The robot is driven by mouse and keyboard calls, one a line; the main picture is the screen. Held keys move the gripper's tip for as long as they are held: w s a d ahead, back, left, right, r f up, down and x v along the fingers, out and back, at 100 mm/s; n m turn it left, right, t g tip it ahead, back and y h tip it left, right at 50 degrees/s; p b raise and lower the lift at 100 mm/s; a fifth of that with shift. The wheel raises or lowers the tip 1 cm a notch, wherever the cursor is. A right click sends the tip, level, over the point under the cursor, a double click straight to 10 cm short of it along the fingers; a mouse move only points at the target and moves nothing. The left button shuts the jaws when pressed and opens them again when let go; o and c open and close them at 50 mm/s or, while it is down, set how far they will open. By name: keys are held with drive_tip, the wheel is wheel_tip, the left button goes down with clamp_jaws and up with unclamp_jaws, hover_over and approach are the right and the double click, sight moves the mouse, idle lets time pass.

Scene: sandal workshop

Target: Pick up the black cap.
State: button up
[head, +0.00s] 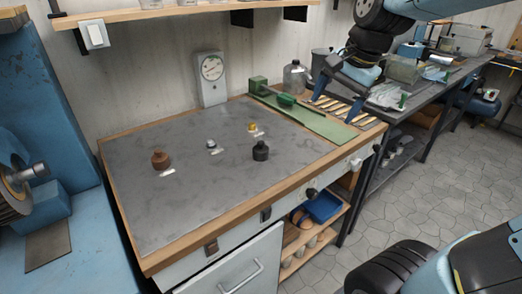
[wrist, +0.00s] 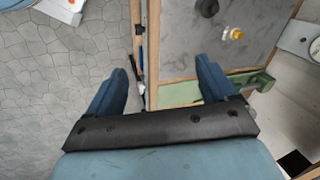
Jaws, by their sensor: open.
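The black cap (head: 260,151) stands on the grey bench top, right of its middle, beside a small white label. It looks like a short dark cylinder with a narrower top. In the wrist view the cap (wrist: 207,7) is at the top edge, partly cut off. My gripper (head: 333,108) is open and empty above the back right part of the bench, apart from the cap, which is to its left and nearer. The wrist view shows the two blue fingers of my gripper (wrist: 162,68) spread wide over the bench edge, with nothing between them.
A brown cap (head: 160,160), a small silver piece (head: 211,145) and a yellow piece (head: 252,127) stand on the bench top (head: 200,205). A dial gauge (head: 212,72) stands behind. The front is clear.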

drive_tip(key=w+a+f+m+g, duration=0.2)
drive_tip(key=w+a+f+m, duration=0.2)
drive_tip(key=w+a+m, duration=0.3)
drive_tip(key=m+h, duration=0.2)
drive_tip(key=m, duration=0.6)
hover_over(262, 142)
wheel_tip(262, 142, down, 5)
drive_tip(key=shift+g, duration=0.4)
wheel_tip(262, 142, down, 14)
drive_tip(key=shift+r, duration=0.1)
drive_tip(key=c, duration=1)
